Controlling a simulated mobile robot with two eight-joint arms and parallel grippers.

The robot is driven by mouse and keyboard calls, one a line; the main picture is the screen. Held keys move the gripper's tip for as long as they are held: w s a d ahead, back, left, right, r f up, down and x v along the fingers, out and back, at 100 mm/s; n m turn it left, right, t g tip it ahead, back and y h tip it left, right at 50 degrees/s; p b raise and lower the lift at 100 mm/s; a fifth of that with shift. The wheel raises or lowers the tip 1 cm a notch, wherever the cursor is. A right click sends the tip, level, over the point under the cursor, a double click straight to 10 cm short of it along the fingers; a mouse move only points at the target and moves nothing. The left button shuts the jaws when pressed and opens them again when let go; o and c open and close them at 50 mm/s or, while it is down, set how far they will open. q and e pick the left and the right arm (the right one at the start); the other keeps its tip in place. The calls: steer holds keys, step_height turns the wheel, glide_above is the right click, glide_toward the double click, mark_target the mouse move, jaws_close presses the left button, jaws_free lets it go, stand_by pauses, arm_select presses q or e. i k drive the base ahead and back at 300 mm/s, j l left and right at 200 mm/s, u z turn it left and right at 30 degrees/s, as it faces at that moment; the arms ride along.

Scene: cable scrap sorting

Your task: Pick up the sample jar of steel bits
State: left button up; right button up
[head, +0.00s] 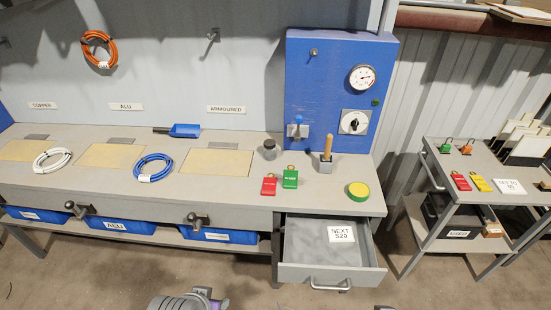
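A small grey jar with a dark lid (269,149) stands upright on the workbench, just left of the blue panel's foot. It looks like the sample jar, but its contents are too small to make out. No gripper is at the jar or touching it. Parts of my own body show at the bottom edge, but no gripper fingers can be made out there.
Red (269,184) and green (290,177) lockout tags lie in front of the jar. A wooden-handled tool in a grey block (326,161) and a yellow-topped round tin (358,191) stand to the right. An open drawer (302,272) juts out below. A blue cable coil (153,168) lies left.

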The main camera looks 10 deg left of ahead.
mark_target(270, 150)
steer(key=i+l+u, duration=0.15)
steer(key=i+l, duration=0.45)
steer(key=i+u, duration=0.1)
steer(key=u, duration=1.45)
